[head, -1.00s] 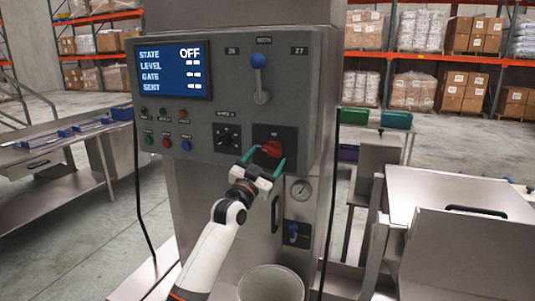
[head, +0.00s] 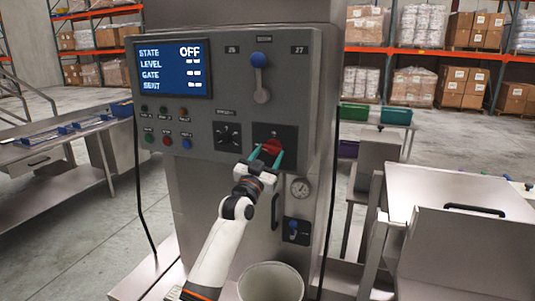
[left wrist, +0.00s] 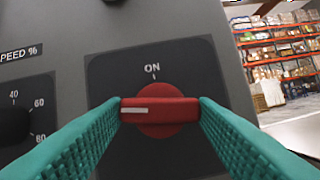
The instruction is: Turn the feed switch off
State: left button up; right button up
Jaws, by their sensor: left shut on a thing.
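The feed switch is a red rotary knob (head: 271,146) on a dark plate at the lower right of the grey control panel. In the left wrist view the red knob (left wrist: 160,113) has its bar lying level, with the white mark at the left end; the word ON stands above it. No OFF label shows. My left gripper (head: 265,157) is shut on the knob, its two green fingers (left wrist: 160,110) touching the bar's left and right ends. The panel's screen (head: 171,69) reads STATE OFF. My right gripper is not in view.
A blue-knobbed lever (head: 259,62) is above the switch, and a black dial (head: 228,137) is to its left. A gauge (head: 300,187) and a blue-handled valve (head: 294,229) are below right. A pale bucket (head: 270,282) stands beneath. A steel bench (head: 60,160) is at left.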

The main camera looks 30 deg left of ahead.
pick_arm(q)
jog(key=n+y+p, duration=0.1)
jog(key=n, duration=0.1)
jog(key=shift+d+r+n, duration=0.1)
jog(key=shift+d+n, duration=0.05)
jog(key=shift+n, duration=0.25)
jog(key=shift+n+y, duration=0.3)
jog(key=shift+y, duration=0.1)
jog(key=o, duration=1)
jog(key=shift+f, duration=0.2)
